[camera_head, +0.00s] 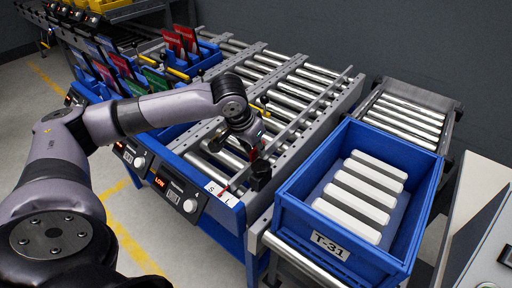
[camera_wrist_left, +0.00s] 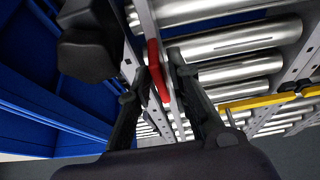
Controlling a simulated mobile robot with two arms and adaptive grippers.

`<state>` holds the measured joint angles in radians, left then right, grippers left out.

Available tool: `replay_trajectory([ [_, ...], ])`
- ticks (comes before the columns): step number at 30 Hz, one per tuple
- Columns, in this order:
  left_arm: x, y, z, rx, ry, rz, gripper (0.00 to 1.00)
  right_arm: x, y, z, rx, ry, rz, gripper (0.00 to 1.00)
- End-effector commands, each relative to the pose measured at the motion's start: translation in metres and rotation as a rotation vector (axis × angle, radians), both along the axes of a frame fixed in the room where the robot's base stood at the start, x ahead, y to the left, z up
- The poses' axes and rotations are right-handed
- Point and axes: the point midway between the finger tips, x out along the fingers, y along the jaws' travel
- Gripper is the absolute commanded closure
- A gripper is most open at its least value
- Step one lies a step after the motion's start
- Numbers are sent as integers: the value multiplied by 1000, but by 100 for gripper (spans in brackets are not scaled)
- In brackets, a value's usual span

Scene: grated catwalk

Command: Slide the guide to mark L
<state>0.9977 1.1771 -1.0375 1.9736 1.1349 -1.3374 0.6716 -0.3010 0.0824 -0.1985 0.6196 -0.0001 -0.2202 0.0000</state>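The guide (camera_head: 310,112) is a long grey slotted rail lying across the metal rollers. In the left wrist view a narrow red piece (camera_wrist_left: 157,72) stands at the rail, between my fingers. My left gripper (camera_head: 254,150) is low over the front end of the conveyor. In the left wrist view its two dark fingers (camera_wrist_left: 158,75) are apart, one on each side of the red piece; firm contact is not visible. A white mark plate (camera_head: 219,191) with a readable S sits on the front edge; mark L is not clearly readable. My right gripper is out of view.
A black knob (camera_head: 260,176) stands close to my left gripper. A blue crate (camera_head: 345,250) labelled T-31 with several white blocks stands to the right. Blue bins (camera_head: 206,62) with coloured cards stand behind my left arm. A yellow bar (camera_wrist_left: 270,99) crosses the rollers in the wrist view.

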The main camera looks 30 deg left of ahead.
Motion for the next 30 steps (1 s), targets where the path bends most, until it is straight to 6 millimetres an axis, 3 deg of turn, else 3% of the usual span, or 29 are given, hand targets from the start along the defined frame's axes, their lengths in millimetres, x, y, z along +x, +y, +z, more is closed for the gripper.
replay_trajectory([
  [7, 0, 0, 0, 0, 0, 0, 100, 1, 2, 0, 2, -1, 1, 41],
  [26, 0, 0, 1, 1, 0, 0, 100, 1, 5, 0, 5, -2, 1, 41],
  [30, -1, -6, 4, 0, 2, -2, 100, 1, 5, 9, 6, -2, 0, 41],
])
